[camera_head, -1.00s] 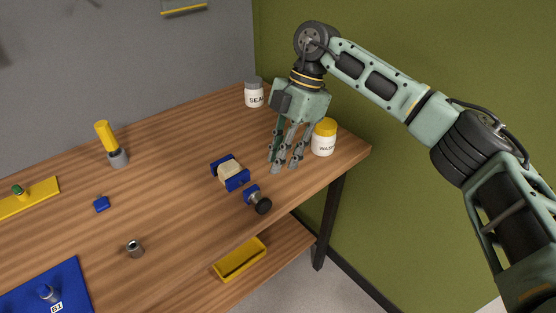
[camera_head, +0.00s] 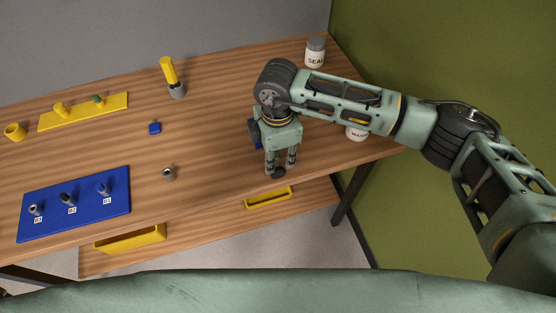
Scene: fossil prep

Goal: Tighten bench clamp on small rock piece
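The blue bench clamp (camera_head: 254,133) is mostly hidden behind my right gripper; only part of its blue body shows at the left of the hand. Its black knob (camera_head: 278,173) shows low between the fingertips of my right gripper (camera_head: 280,168). The fingers point down, one on each side of the knob. I cannot tell whether they touch or press it. The small rock piece is hidden behind the hand. My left gripper is not in view.
A white jar (camera_head: 315,53) stands at the back right; a second jar (camera_head: 357,132) is partly behind my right arm. A blue mat (camera_head: 95,216), small grey cup (camera_head: 169,174), blue block (camera_head: 155,128) and yellow-handled tool (camera_head: 169,72) are left. Yellow trays (camera_head: 268,198) sit below.

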